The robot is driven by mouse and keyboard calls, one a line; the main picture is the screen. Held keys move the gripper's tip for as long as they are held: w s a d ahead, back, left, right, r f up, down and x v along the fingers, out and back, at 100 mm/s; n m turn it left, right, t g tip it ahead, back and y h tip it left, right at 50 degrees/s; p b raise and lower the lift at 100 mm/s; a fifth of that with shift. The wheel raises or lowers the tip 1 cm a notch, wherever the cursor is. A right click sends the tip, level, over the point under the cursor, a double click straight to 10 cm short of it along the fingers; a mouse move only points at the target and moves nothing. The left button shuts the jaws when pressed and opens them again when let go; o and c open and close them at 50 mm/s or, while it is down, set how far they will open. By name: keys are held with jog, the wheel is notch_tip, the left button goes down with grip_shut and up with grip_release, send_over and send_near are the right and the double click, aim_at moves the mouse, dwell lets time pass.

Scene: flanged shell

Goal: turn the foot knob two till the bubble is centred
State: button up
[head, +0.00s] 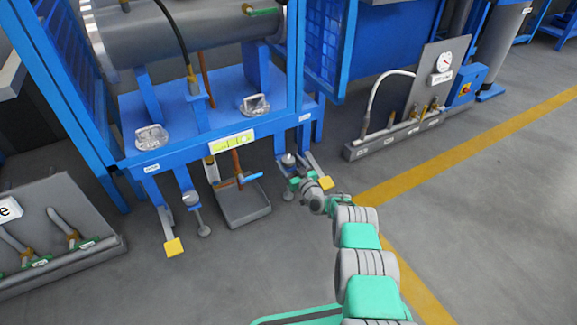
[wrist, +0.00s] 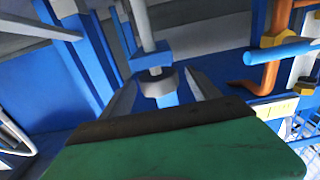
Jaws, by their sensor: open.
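A blue stand (head: 190,140) has a grey foot knob on a threaded leg at its front left (head: 190,198) and another at its front right (head: 288,159). Their labels are too small to read, so I cannot tell which is number two. My gripper (head: 297,181) is at the right leg. In the wrist view the grey knob (wrist: 157,84) sits between my two open fingers (wrist: 163,98), with no clear contact. The yellow-green level strip (head: 232,141) is on the stand's front beam. It also shows in the wrist view (wrist: 277,108). Its bubble cannot be made out.
A grey tray (head: 243,208) with a copper pipe and blue-handled valve (head: 250,177) stands left of my gripper. Yellow-ended foot levers (head: 173,247) stick out from the stand. A gauge panel (head: 435,75) stands at the right. Floor in front is clear.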

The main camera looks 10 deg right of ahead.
jog(key=shift+w+a, duration=0.2)
jog(key=shift+w, duration=0.45)
jog(key=shift+d, duration=0.1)
jog(key=shift+c, duration=0.4)
jog(key=c, duration=1.3)
